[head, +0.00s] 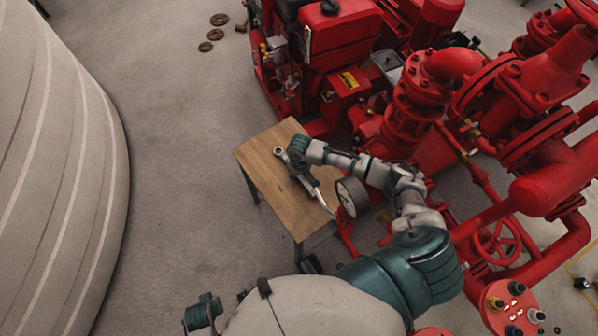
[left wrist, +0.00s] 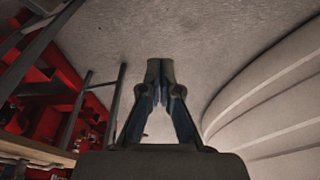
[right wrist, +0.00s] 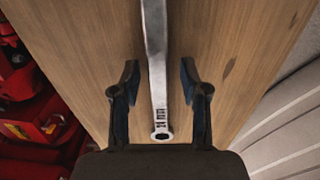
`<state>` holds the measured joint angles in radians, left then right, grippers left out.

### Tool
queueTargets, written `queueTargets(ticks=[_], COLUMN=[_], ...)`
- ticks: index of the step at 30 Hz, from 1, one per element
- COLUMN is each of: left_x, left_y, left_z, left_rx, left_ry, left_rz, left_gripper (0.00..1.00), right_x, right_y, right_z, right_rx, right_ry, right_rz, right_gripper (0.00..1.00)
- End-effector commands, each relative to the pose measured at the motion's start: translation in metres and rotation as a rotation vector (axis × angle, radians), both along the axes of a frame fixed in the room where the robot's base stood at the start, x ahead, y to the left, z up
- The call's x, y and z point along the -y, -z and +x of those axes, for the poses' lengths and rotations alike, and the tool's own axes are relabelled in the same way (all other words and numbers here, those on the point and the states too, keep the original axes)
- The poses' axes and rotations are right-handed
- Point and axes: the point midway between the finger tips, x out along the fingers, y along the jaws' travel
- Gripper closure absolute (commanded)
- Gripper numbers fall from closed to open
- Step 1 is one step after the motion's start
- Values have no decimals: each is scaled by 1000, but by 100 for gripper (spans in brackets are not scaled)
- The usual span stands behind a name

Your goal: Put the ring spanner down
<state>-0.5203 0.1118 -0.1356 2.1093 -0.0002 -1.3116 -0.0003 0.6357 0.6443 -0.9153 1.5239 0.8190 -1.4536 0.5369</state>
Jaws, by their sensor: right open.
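The ring spanner (right wrist: 158,70) is a long silver tool lying on the wooden table (right wrist: 80,50). In the right wrist view its ring end, with dark markings beside it, is nearest the camera. My right gripper (right wrist: 160,85) is open, one finger on each side of the spanner, with a gap on both sides. In the head view, my right gripper (head: 299,165) is over the table (head: 262,178) and hides part of the spanner (head: 279,152). My left gripper (left wrist: 160,72) shows in the left wrist view with its fingertips together and nothing visible between them, away from the table.
A red pumpset (head: 420,90) with pipes and flanges stands behind and right of the table. A large pale ribbed tank (head: 60,170) fills the left. Grey floor (head: 185,150) between tank and table is clear.

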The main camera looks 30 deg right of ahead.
Motion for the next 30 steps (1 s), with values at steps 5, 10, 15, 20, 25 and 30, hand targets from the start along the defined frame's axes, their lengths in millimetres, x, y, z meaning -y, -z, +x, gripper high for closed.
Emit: queueTargets(ticks=[5,10,15,20,25,30], left_x=[0,0,-1,-1,-2,-2], left_y=[17,46,70,82,86,87], left_z=[-7,-12,-19,-24,-25,-25], left_rx=[-4,-14,-21,-23,-24,-25], left_ry=[2,5,8,9,10,10], left_rz=[0,1,2,3,3,2], left_gripper=[100,100,100,100,100,100], right_x=[0,0,0,0,0,0], right_y=[-27,-68,-100,-117,-121,-121], right_z=[1,1,1,1,0,0], right_rx=[4,6,4,2,0,0], right_ry=[0,-1,0,0,0,0], right_rz=[0,1,1,0,0,0], right_gripper=[55,55,55,55,55,55])
